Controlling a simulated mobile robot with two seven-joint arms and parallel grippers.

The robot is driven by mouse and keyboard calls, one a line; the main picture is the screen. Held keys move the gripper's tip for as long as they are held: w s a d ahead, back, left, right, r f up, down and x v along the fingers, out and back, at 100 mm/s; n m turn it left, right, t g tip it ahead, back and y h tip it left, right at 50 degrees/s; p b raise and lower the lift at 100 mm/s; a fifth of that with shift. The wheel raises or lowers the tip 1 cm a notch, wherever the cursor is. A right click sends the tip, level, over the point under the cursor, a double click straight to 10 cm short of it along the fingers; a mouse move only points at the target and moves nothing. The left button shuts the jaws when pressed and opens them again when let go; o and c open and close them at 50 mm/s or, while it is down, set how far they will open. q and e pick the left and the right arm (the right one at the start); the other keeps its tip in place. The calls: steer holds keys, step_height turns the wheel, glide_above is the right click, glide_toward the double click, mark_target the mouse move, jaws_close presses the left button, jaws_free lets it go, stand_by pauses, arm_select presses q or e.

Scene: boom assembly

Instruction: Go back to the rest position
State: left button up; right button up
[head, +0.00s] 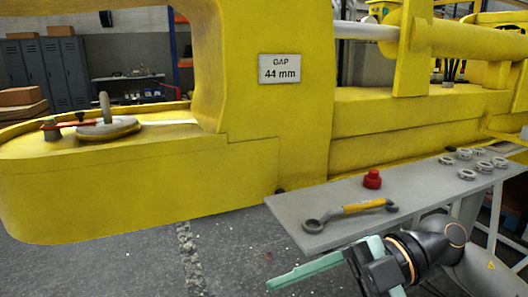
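My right gripper (335,284) is at the bottom of the head view, in front of the grey shelf's near edge. One long green finger points left and down. A small part of the other green finger shows at the bottom edge, well apart from it, and the rest is cut off. The gripper looks open, with nothing seen between the fingers. My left gripper is not in view. A yellow-handled wrench (350,209) lies on the grey shelf (300,196), beyond my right gripper and apart from it.
A red cap-like part (372,179) and several metal rings (467,174) rest on the shelf. The large yellow boom (150,180) stands behind, with a sign (279,68) reading "GAP 44 mm". A round disc with an upright pin (106,127) sits on its left end. The floor at lower left is clear.

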steer(key=w+f+m+t+y+p, duration=0.1)
steer(key=w+m+t+y+p, duration=0.1)
steer(key=w+m+t+y, duration=0.85)
steer(key=w+d+f+m+t+h, duration=0.2)
steer(key=d+f+m+t+h, duration=0.3)
steer(key=f+m+t+h, duration=0.55)
steer(key=s+d+f+m+g+h+p, duration=0.1)
steer(key=s+d+f+m+h, duration=0.15)
steer(key=f+h, duration=0.4)
steer(key=s+d+f+m+g+h+p, duration=0.1)
steer(key=s+d+f+m+h, duration=0.2)
steer(key=f, duration=0.6)
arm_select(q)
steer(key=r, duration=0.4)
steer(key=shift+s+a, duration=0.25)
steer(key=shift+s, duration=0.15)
arm_select(e)
steer(key=s+d+f+m+g+h, duration=0.1)
steer(key=s+f+g, duration=0.4)
steer(key=s+f, duration=0.6)
step_height(320, 180, down, 2)
steer(key=shift+s+d+f+h, duration=0.15)
steer(key=shift+d+h, duration=0.3)
steer(key=shift+h, duration=0.6)
steer(key=shift+m, duration=0.25)
